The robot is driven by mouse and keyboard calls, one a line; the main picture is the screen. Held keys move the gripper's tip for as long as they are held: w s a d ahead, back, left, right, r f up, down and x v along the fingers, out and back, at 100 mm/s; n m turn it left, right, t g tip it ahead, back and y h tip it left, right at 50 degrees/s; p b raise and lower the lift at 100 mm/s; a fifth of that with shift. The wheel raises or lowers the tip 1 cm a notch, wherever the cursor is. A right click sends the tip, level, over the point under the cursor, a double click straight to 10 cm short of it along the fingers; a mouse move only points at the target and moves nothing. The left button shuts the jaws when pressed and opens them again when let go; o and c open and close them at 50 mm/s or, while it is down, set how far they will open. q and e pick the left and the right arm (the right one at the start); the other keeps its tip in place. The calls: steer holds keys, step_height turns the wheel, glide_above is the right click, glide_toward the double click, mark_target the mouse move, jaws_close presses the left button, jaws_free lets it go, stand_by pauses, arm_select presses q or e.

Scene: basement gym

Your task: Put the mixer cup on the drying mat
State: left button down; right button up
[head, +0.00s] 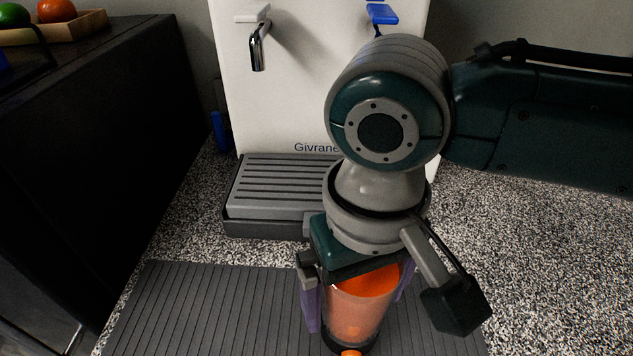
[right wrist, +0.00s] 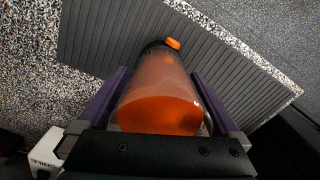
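The mixer cup (head: 357,310) is a see-through cup with orange at its upper end and a black ring with an orange tab at its lower end. My right gripper (head: 358,300) points down over it, with a purple finger close against each side, and looks shut on it. In the right wrist view the cup (right wrist: 160,95) lies between both fingers, orange end nearest. The drying mat (head: 200,310) is dark grey and ribbed, and the cup's lower end shows against it. I cannot tell whether the cup touches the mat. My left gripper is not in view.
A white dispenser (head: 290,100) with a chrome spout and grey drip tray (head: 275,190) stands behind the mat. A dark cabinet (head: 80,130) bounds the left side, with a fruit tray (head: 85,25) on top. Speckled counter (head: 540,240) is clear on the right.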

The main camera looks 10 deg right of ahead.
steer(key=shift+r, duration=0.1)
step_height(320, 180, up, 12)
steer(key=p, duration=0.2)
stand_by(0.3)
steer(key=shift+s+r, duration=0.1)
steer(key=shift+s, duration=0.05)
